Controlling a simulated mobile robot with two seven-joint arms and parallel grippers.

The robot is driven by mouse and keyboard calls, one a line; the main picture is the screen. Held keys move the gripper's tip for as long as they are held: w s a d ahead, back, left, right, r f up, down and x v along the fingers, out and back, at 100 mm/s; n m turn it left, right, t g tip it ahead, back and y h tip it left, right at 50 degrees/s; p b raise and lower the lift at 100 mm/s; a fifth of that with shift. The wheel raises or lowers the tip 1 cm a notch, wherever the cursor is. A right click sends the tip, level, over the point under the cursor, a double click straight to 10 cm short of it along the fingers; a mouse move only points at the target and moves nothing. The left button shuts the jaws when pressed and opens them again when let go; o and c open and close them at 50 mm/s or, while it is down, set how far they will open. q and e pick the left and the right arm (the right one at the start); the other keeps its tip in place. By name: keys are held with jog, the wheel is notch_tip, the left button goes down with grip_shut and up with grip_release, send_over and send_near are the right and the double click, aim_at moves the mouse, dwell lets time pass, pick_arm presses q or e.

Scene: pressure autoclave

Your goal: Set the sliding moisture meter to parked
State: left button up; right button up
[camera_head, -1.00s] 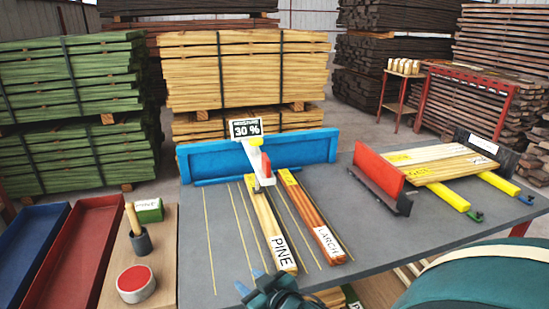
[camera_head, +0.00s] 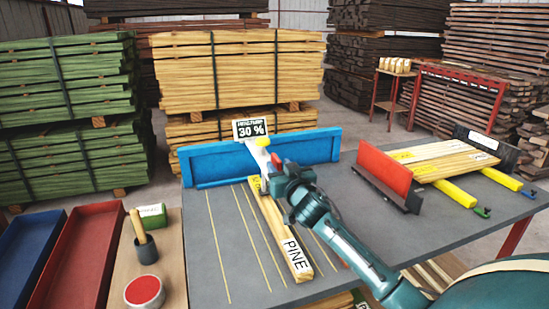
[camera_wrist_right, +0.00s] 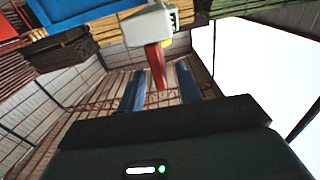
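The moisture meter (camera_head: 262,156) stands at the blue fence, over the far end of the pine board (camera_head: 284,237). Its display (camera_head: 250,129) reads 30 %. It has a white body and a red handle (camera_head: 276,160). My right gripper (camera_head: 274,174) is at the meter, close to the red handle. In the right wrist view its two blue fingers (camera_wrist_right: 161,85) are apart, and the red handle (camera_wrist_right: 155,65) hangs from the white body (camera_wrist_right: 147,27) in line with the gap between them. I see no contact. My left gripper is not in view.
The blue fence (camera_head: 218,164) runs along the table's back edge. A red upright plate (camera_head: 384,165) and boards on yellow bars stand to the right. Trays, a red-topped pot (camera_head: 144,291) and a brush are at the left.

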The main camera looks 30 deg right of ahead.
aim_at(274, 158)
jog(key=shift+x, duration=2.6)
grip_shut()
